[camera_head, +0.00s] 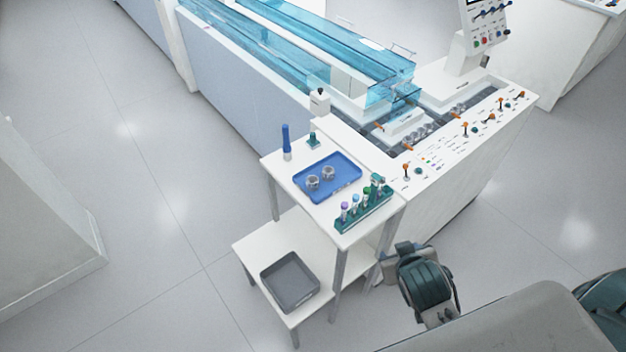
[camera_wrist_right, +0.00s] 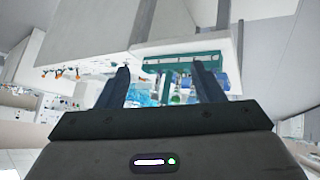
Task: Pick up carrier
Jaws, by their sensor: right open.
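Two small grey round carriers (camera_head: 320,177) stand side by side in a blue tray (camera_head: 343,190) on the top shelf of a white cart. More grey carriers (camera_head: 418,133) sit on the track of the white machine. My right gripper (camera_wrist_right: 160,80) is open and empty in the right wrist view. In the head view my right arm is low at the cart's right side, apart from the tray, and its fingertips are not clear. My left gripper is not in view.
A teal rack (camera_head: 364,213) with several capped tubes stands at the cart's front right edge; it also shows in the right wrist view (camera_wrist_right: 182,58). A blue marker-like tube (camera_head: 286,143) stands at the back left. A grey bin (camera_head: 290,281) is on the lower shelf.

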